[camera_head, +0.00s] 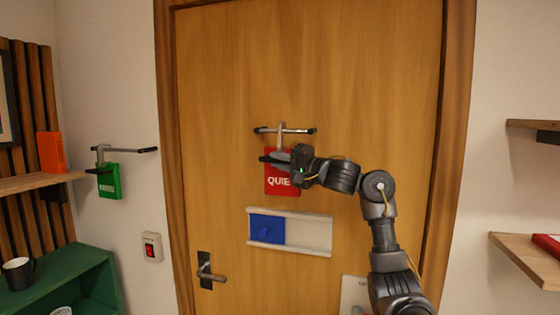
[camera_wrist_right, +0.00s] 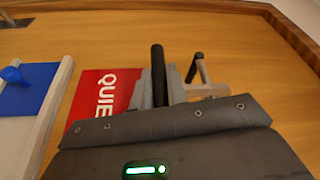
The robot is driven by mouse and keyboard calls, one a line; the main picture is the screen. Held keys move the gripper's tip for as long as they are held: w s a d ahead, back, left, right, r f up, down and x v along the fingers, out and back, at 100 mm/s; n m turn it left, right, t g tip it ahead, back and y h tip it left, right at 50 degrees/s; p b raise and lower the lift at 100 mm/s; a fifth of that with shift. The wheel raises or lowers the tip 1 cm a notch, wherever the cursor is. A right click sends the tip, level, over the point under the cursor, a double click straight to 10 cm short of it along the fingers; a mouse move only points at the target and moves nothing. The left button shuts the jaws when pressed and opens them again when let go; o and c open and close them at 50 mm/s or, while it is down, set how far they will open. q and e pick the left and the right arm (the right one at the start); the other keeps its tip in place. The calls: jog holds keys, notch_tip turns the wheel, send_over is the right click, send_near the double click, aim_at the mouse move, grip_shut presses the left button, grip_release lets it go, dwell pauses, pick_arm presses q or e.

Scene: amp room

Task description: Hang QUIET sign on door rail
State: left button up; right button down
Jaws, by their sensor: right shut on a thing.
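The red QUIET sign (camera_head: 272,184) is upright in front of the wooden door, just below the door rail (camera_head: 300,131), a bar with black ends. Its pale hook (camera_head: 281,127) rises to the rail and its curved top shows just above the bar. I cannot tell whether the hook rests on the rail. My right gripper (camera_head: 281,158) is shut on the sign's dark grip bar and covers part of the lettering. In the right wrist view the sign (camera_wrist_right: 95,92) lies left of the gripper (camera_wrist_right: 160,95), with the rail (camera_wrist_right: 203,72) beyond it. My left gripper is not in view.
A green sign (camera_head: 109,182) hangs from a wall rail (camera_head: 130,150) on the left. A white slide panel with a blue slider (camera_head: 267,229) is on the door below the QUIET sign. The door handle (camera_head: 207,272) is lower left. Shelves (camera_head: 525,258) stick out at right.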

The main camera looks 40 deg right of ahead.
jog(key=c, duration=1.3)
grip_release()
jog(key=shift+s, duration=0.1)
jog(key=shift+s+d+f+b, duration=0.1)
jog(key=shift+s+f+b, duration=0.05)
jog(key=shift+s+b, duration=0.15)
jog(key=r+b+v, duration=0.1)
jog(key=b+v, duration=0.3)
jog(key=v, duration=0.6)
jog(key=shift+f+b, duration=0.35)
jog(key=shift+b, duration=0.05)
